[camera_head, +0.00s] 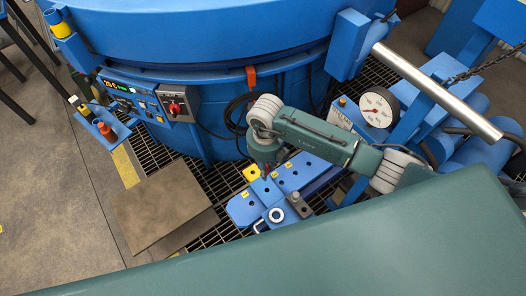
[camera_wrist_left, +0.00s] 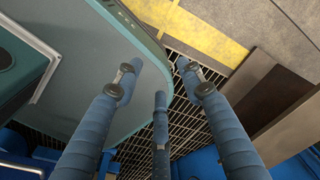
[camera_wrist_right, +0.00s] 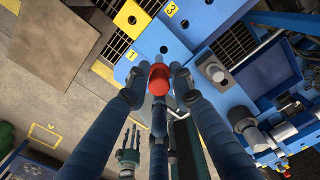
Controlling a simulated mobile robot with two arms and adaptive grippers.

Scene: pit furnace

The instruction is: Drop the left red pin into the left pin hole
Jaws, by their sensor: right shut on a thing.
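A red pin (camera_wrist_right: 160,79) is held between the fingers of my right gripper (camera_wrist_right: 158,88), which is shut on it. In the right wrist view the plate carries dark holes and yellow labels 1 and 3. The pin's end appears close to label 1 and a hole (camera_wrist_right: 163,50); the gap to the plate cannot be told. My left gripper (camera_wrist_left: 160,80) has its fingers spread, empty, and is outside the head view.
The blue furnace (camera_head: 200,60) with its control panel (camera_head: 134,98) stands behind. A small blue shelf (camera_head: 117,134) at left holds red-orange and dark items. A brown block (camera_head: 160,208) lies left of the plate. A gauge (camera_head: 378,108) and silver bar (camera_head: 440,92) are at right.

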